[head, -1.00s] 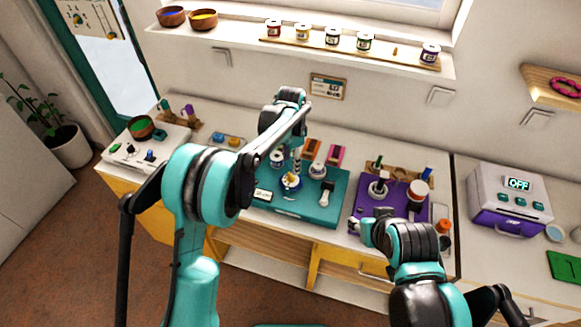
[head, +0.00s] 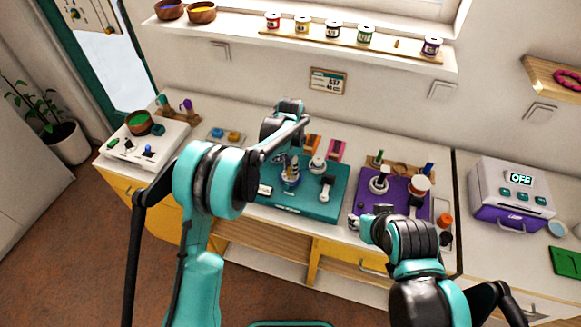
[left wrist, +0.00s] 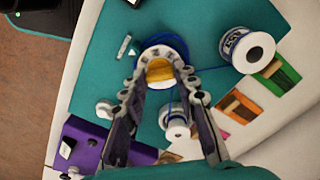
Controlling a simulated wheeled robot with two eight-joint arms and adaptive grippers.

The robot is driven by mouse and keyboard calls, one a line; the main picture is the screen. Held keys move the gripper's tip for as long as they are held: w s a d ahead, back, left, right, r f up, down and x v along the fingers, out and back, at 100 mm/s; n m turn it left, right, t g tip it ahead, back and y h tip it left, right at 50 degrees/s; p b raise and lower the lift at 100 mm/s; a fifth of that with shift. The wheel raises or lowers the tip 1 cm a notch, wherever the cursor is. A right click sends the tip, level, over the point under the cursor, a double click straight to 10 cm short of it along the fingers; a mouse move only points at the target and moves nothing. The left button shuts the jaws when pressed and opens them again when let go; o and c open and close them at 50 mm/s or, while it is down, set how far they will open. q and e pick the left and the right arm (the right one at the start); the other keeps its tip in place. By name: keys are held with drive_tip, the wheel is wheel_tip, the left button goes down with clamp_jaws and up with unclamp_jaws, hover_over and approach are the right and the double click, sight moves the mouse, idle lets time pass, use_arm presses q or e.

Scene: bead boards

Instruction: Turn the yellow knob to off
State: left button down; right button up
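The yellow knob (left wrist: 160,71) sits in a white dial with a dark blue rim on the teal board (head: 310,205). In the left wrist view it lies between the fingertips of my left gripper (left wrist: 159,76). The fingers are apart, one on each side, with a gap visible beside the knob. In the head view my left gripper (head: 290,166) points down over the dial and hides most of the knob. The dial's markings are too small to read. My right gripper (head: 356,222) is by the front left edge of the purple board (head: 372,208), and its fingers are unclear.
A white spool with blue thread (left wrist: 246,50) stands on the teal board close to the dial. A white lever (head: 327,187) is to its right. A white and purple machine (head: 510,195) at the right shows OFF. A white board (head: 172,135) is at the left.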

use_arm(q)
drive_tip(key=shift+n, duration=0.3)
drive_tip(key=n, duration=0.2)
drive_tip(key=shift+n, duration=0.4)
drive_tip(key=n, duration=0.3)
drive_tip(key=shift+n, duration=0.4)
drive_tip(key=n, duration=0.6)
drive_tip(key=shift+b, duration=0.4)
drive_tip(key=n, duration=0.3)
drive_tip(key=shift+n, duration=0.4)
drive_tip(key=n, duration=0.3)
drive_tip(key=shift+n, duration=0.4)
drive_tip(key=n, duration=0.6)
